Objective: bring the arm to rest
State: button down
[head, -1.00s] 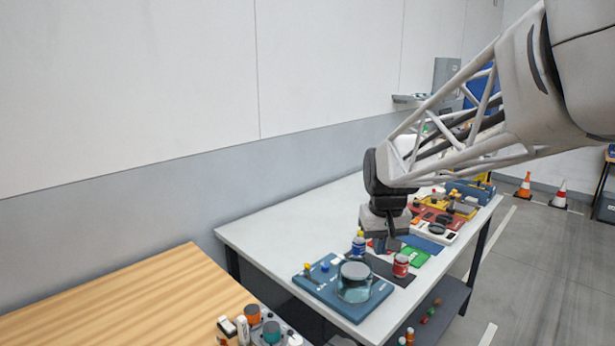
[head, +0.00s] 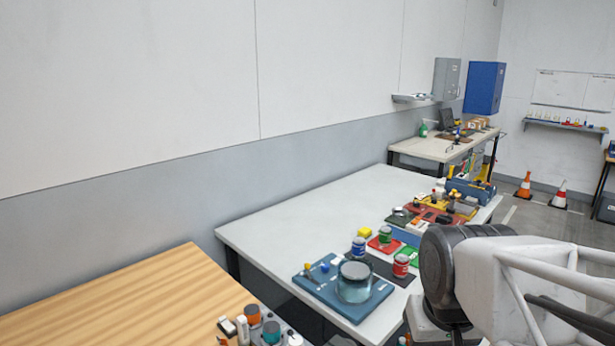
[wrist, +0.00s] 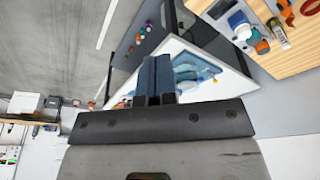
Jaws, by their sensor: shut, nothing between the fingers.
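My gripper (wrist: 155,78) shows in the wrist view with its two dark blue fingers side by side, shut and empty. In the head view my wrist and the top of the gripper are at the lower right, beside the front edge of the white table (head: 290,215); the fingertips are out of that frame. My arm hides the table's near right edge. Nothing is held.
On the table are a blue board with a round glass-like jar (head: 354,282), several small cans, and coloured trays. A wooden table (head: 130,305) with small items stands at the lower left. Cones (head: 525,186) stand on the floor beyond. The table's back left is clear.

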jog(key=shift+s+f, duration=0.25)
jog(key=shift+s, duration=0.4)
jog(key=shift+s+f, duration=0.25)
jog(key=shift+s, duration=0.4)
